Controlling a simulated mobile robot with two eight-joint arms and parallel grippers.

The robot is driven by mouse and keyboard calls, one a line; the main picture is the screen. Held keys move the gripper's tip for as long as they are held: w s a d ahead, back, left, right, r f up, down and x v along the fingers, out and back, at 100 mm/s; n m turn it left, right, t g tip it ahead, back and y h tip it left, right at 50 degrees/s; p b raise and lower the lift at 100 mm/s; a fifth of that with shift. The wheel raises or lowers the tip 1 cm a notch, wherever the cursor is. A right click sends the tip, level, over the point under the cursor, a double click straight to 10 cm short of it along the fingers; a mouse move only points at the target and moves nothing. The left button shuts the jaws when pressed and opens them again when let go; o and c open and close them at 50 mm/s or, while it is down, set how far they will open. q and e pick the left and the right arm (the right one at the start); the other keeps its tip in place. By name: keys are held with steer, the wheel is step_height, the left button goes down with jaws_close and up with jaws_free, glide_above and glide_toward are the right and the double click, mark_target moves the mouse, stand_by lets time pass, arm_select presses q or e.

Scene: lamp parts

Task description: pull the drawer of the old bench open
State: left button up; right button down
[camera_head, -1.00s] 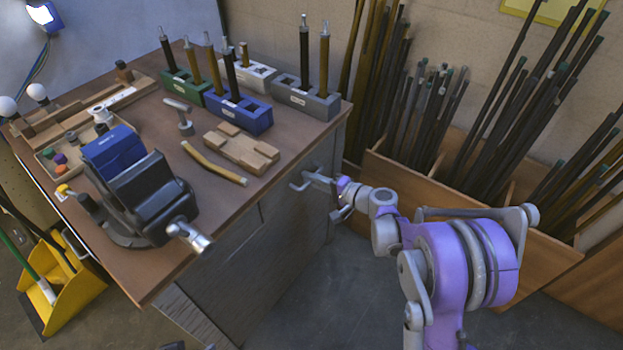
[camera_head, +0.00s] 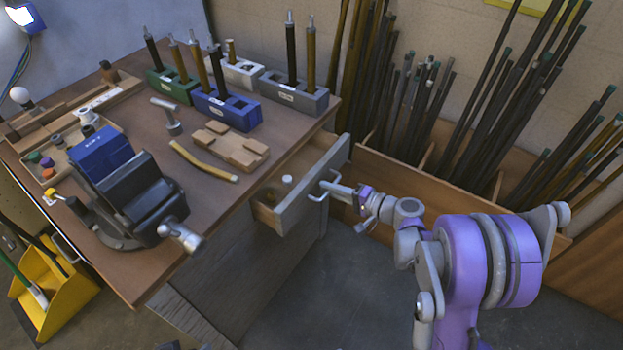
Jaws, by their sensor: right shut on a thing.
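The old bench (camera_head: 235,205) has a brown top and stands at the left and middle. Its drawer (camera_head: 318,178) sticks partly out of the bench's right side, below the top. A small white-topped item (camera_head: 287,181) shows inside it. The drawer has a metal bar handle (camera_head: 314,197) on its front. My right gripper (camera_head: 328,187) is at the handle, shut on it, with the purple and grey arm reaching in from the right. The fingertips are small in the picture. My left gripper is not in view.
A black vise (camera_head: 140,195), a blue box, wooden pieces and several blocks holding rods (camera_head: 228,108) crowd the bench top. A wooden bin (camera_head: 400,178) of long rods stands behind my right arm. Grey floor (camera_head: 350,280) is clear before the drawer.

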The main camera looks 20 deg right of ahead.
steer(key=f+v, duration=0.3)
steer(key=v, duration=1.1)
steer(key=shift+s+d, duration=0.3)
steer(key=shift+s, duration=0.2)
steer(key=c, duration=1.2)
jaws_free()
steer(key=shift+o, duration=0.2)
steer(key=p+v, duration=0.1)
steer(key=v, duration=0.9)
steer(key=shift+s+d, duration=0.25)
steer(key=shift+s, duration=0.1)
